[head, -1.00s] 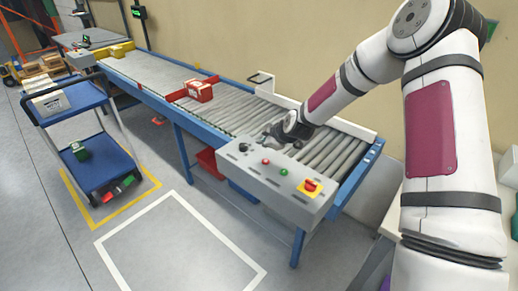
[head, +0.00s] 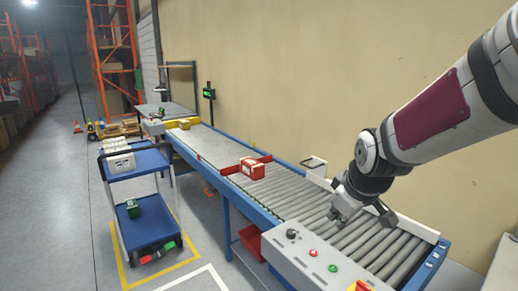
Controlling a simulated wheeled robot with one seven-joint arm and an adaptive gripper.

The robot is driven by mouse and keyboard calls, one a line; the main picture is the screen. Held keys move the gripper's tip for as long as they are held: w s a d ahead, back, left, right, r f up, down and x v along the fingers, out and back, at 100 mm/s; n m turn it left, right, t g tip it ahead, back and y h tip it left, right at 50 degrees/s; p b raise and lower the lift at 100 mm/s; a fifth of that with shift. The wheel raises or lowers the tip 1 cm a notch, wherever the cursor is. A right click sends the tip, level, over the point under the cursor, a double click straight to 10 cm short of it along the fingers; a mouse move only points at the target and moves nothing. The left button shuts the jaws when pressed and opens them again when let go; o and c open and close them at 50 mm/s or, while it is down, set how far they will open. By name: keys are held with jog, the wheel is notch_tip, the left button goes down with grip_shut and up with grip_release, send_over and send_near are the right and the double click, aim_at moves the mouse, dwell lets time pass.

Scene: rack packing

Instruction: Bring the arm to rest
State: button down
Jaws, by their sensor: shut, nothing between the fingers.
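My gripper (head: 338,214) is at the end of my white arm, which reaches in from the right of the head view. It hangs over the near part of the roller conveyor (head: 375,240), behind the grey control panel. The gripper is shut and holds nothing. It is small in the picture, and I cannot tell how far it is above the rollers.
A red and white box (head: 252,168) sits farther along the conveyor by a red stop bar. The grey control panel (head: 305,262) with buttons is at the near edge. A blue cart (head: 140,160) with white boxes stands at left. Open floor (head: 55,200) lies left of it.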

jog(key=s+r+m, duration=0.3)
jog(key=s, duration=0.9)
jog(key=s+d+r+m+g, duration=0.1)
jog(key=s+r+m, duration=0.2)
jog(key=s, duration=0.9)
jog(key=shift+s+r+m, duration=0.15)
jog(key=shift+r+m, duration=0.2)
jog(key=shift+m, duration=0.45)
